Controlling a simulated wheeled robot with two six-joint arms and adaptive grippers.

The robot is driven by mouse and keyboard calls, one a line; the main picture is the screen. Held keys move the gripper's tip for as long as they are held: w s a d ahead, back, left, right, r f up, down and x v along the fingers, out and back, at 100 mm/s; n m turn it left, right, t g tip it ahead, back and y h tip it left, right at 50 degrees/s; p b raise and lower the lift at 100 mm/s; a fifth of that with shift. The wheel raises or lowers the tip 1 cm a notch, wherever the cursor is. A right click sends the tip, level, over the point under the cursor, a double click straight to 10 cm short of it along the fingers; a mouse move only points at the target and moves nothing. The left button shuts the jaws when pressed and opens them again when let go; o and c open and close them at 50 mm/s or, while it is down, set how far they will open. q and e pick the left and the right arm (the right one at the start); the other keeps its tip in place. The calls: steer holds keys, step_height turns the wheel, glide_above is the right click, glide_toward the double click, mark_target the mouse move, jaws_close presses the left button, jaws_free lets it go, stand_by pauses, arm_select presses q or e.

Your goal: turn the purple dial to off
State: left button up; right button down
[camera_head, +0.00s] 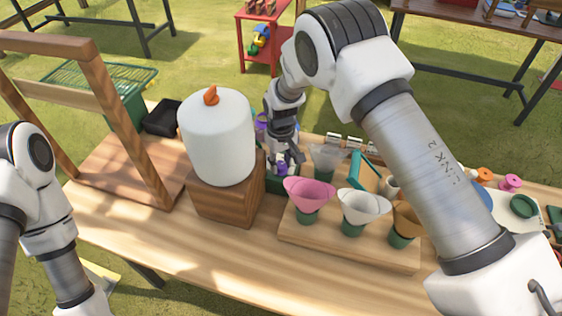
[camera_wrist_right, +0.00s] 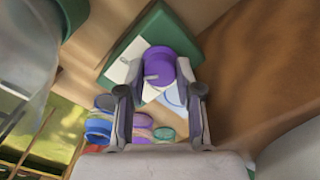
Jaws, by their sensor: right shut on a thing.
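The purple dial (camera_wrist_right: 160,62) sits on a white plate (camera_wrist_right: 133,73) on a green box (camera_wrist_right: 128,52) in the right wrist view. My right gripper (camera_wrist_right: 167,76) has its fingertips on both sides of the dial and is shut on it. In the head view my right gripper (camera_head: 285,158) reaches down behind the wooden block, and only a bit of the purple dial (camera_head: 283,169) shows below it. The pointer's exact setting cannot be read. My left arm is at the left edge of the head view, and its gripper is out of the picture.
A white cylinder (camera_head: 218,140) with an orange knob stands on a wooden block (camera_head: 226,203) left of my right gripper. Pink (camera_head: 309,191) and white (camera_head: 363,208) paper cones stand on a wooden board (camera_head: 325,250) in front. A wooden frame (camera_head: 128,130) stands at left. The table's front is clear.

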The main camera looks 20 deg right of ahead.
steer(key=c, duration=0.8)
jaws_free()
steer(key=shift+o, duration=0.2)
